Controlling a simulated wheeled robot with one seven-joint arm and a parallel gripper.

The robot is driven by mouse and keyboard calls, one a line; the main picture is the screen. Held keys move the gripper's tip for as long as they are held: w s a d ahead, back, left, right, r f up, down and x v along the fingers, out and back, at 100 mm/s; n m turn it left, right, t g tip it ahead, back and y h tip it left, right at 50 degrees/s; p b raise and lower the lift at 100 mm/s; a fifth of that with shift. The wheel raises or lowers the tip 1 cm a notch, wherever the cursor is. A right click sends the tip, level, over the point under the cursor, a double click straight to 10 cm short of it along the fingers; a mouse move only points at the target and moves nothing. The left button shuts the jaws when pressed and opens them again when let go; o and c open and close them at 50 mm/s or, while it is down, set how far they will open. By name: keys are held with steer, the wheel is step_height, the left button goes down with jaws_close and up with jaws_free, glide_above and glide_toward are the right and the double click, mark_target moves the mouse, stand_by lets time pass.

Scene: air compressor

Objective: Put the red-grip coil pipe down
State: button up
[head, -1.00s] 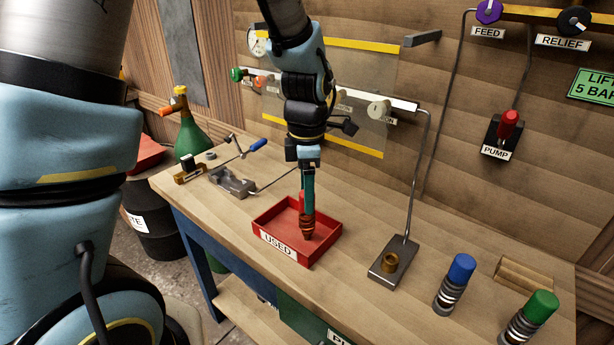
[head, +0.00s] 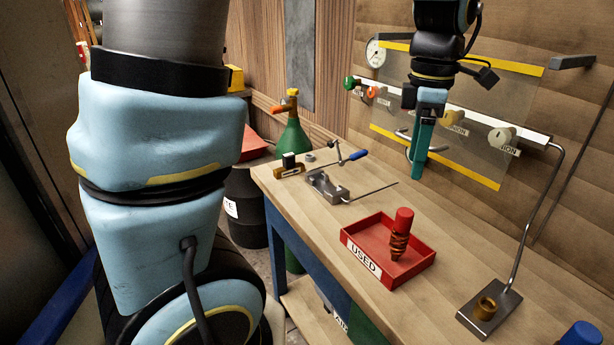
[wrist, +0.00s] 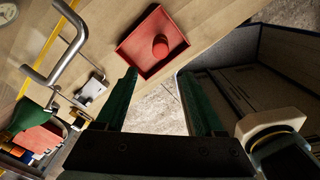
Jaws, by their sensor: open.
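The red-grip coil pipe (head: 401,234) stands upright in the red tray marked USED (head: 416,266), its copper-coloured coil down and its red grip up. In the wrist view the red grip (wrist: 160,46) shows from above inside the tray (wrist: 135,58). My gripper (head: 414,180) hangs above the bench behind the tray, well clear of the pipe. In the wrist view its two green fingers (wrist: 160,82) are spread apart with nothing between them.
A metal vise (head: 328,187) and a blue-handled tool (head: 354,156) sit left of the tray. A metal stand with a brass socket (head: 487,308) is at the right. A bar with several valves (head: 448,116) runs along the wall near my gripper. Bench between tray and stand is clear.

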steer(key=w+a+f+m, duration=0.1)
steer(key=a+f+m, duration=0.3)
steer(key=a+m, duration=0.4)
steer(key=w+a+f+m+t, duration=0.1)
steer(key=a+f+m, duration=0.4)
steer(key=a, duration=1.4)
steer(key=w+m, duration=0.1)
steer(key=m, duration=0.1)
steer(key=shift+a+f+m+t, duration=0.15)
steer(key=shift+a+m+t, duration=0.15)
steer(key=shift+m, duration=0.1)
